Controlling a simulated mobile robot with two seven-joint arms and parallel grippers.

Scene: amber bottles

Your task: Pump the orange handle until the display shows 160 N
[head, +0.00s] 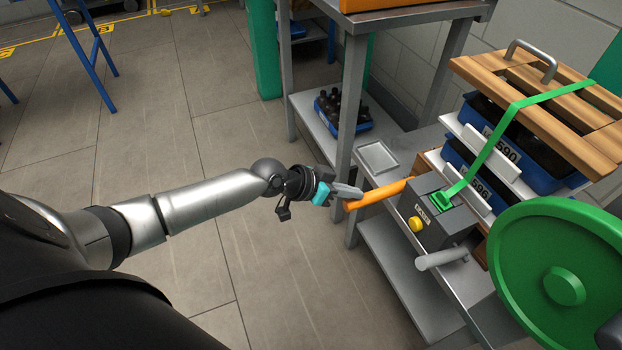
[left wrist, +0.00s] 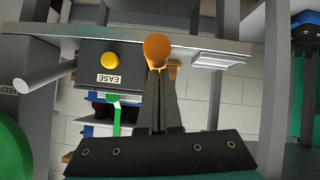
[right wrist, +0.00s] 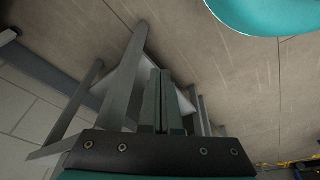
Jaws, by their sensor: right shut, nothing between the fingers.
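The orange handle (head: 381,193) sticks out to the left from a dark grey box (head: 432,230) on the steel bench. My left gripper (head: 350,197) has its fingertips at the handle's free end. The box carries a yellow button (head: 416,224), a partly hidden label and a green strap (head: 489,152). No display reading is legible. My right gripper (right wrist: 163,75) is shut and empty over the floor in the right wrist view.
The strap crosses wooden slats (head: 540,110) on stacked blue crates (head: 467,165). A grey bar (head: 442,259) and green wheel (head: 560,265) stand near the box. A small tray (head: 378,157) lies behind the handle. A blue bin of bottles (head: 343,112) sits farther back.

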